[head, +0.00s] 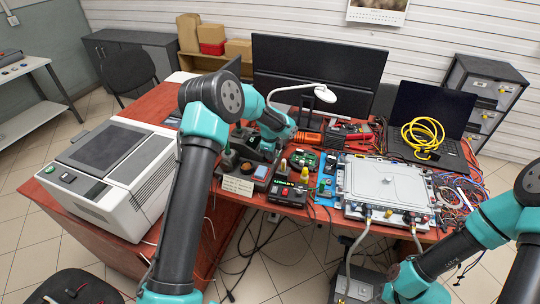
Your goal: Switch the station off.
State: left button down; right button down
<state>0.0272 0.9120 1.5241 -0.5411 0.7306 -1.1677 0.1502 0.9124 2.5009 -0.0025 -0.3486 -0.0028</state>
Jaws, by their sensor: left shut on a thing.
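My left arm reaches over the red-brown table, and its gripper (264,150) is low among dark parts left of the green circuit board. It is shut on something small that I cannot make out. A black box with a red lit switch (285,191) sits at the table's front edge, just right of and in front of this gripper. A grey lidded unit (385,184) lies right of it, with hoses (362,238) running from its front to a grey box (355,286) below.
A white machine (108,178) with a green button fills the table's left end. A monitor (318,75), a white lamp (320,95) and a laptop (432,110) with a yellow cable coil (422,134) stand behind. Loose wires (462,190) crowd the right side. Cables hang below the front edge.

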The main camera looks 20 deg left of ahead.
pick_arm(q)
jog(key=shift+s+f, duration=0.1)
jog(key=shift+f, duration=0.25)
jog(key=shift+r, duration=0.6)
notch_tip(320, 180, up, 14)
jog(key=shift+s+f, duration=0.15)
jog(key=shift+f, duration=0.1)
